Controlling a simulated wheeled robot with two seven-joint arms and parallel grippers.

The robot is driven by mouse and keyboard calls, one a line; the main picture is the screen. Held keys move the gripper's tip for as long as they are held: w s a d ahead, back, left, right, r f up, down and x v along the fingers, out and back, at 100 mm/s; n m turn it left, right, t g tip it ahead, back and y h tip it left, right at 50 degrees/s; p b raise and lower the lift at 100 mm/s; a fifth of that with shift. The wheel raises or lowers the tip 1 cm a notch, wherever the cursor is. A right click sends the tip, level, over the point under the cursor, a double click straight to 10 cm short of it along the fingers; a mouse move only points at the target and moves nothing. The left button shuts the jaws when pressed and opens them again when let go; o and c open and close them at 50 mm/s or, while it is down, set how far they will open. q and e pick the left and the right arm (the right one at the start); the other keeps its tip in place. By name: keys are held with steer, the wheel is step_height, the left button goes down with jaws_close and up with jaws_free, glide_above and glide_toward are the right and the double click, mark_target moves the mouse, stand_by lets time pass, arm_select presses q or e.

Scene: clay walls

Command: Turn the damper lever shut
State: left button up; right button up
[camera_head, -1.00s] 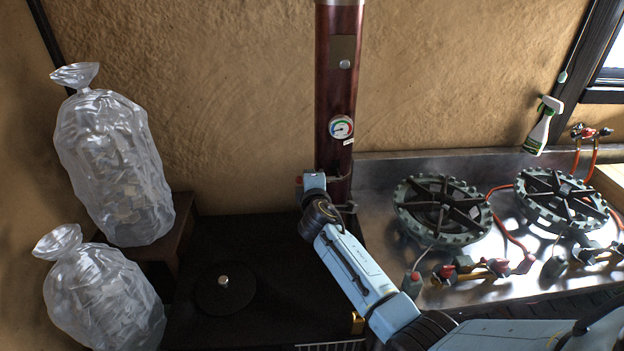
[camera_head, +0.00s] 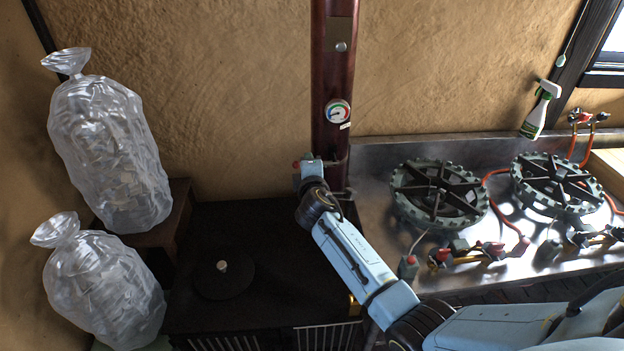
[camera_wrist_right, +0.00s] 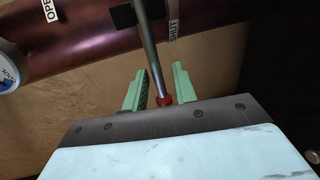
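The damper lever (camera_wrist_right: 152,52) is a thin metal rod with a red knob at its end. It comes out of a dark slot plate on the red-brown flue pipe (camera_wrist_right: 90,50), close beside the SHUT label (camera_wrist_right: 173,30). The OPEN label (camera_wrist_right: 49,10) is further left. My right gripper (camera_wrist_right: 158,70) has its green fingers apart on either side of the rod, with the red knob low between them near the palm. Contact with the fingers does not show. In the head view the flue pipe (camera_head: 332,60) stands upright behind my right arm, which hides most of the lever. My left gripper is out of view.
A dial gauge (camera_head: 337,111) sits on the pipe above my right arm. The black stove top (camera_head: 270,260) lies below. Gas burners (camera_head: 438,193) stand on a steel counter at right, with a spray bottle (camera_head: 541,110) behind. Two filled clear bags (camera_head: 108,155) (camera_head: 104,290) stand at left.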

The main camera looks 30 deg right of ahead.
steer(key=v, duration=1.2)
steer(key=shift+p, duration=0.3)
steer(key=shift+s, duration=0.15)
